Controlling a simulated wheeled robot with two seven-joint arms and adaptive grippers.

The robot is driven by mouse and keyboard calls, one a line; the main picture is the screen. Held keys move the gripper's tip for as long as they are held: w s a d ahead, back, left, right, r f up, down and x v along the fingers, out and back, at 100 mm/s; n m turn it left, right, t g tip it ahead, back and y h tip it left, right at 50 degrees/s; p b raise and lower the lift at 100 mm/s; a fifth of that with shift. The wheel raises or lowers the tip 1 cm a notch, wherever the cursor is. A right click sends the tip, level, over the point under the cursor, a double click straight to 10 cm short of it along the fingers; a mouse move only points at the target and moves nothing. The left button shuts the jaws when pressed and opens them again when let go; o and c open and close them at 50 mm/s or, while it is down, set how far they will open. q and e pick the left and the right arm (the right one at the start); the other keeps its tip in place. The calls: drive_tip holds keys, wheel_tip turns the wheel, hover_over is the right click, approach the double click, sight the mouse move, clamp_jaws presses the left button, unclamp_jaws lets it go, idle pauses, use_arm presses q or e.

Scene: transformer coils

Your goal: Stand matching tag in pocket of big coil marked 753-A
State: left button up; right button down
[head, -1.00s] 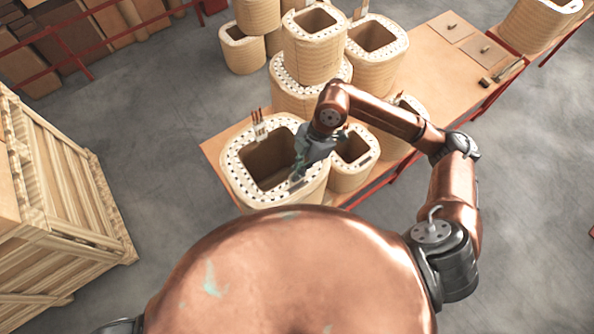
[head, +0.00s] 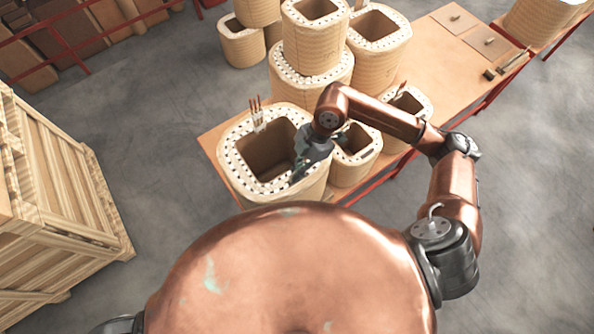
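A big beige coil (head: 232,186) with a square opening and a white, dark-dotted top rim stands at the near left end of the table. Upright reddish leads with a pale piece rise from its back rim. My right gripper (head: 297,174) points down at the right side of this rim, close to it. Its fingertips are small and dark here, so I cannot tell whether they are open or hold a tag. No tag and no 753-A mark can be made out at this size. My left gripper is outside the view.
A smaller coil (head: 346,176) stands just right of the big one, partly behind my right arm. Stacked coils (head: 312,58) rise behind. The wooden table (head: 440,62) has clear room at the back right. A wooden crate (head: 75,205) stands on the floor at left.

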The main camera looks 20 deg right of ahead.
drive_tip(key=shift+f, duration=0.15)
drive_tip(key=c, duration=2.1)
unclamp_jaws()
drive_tip(key=v, duration=1.2)
drive_tip(key=shift+a, duration=0.1)
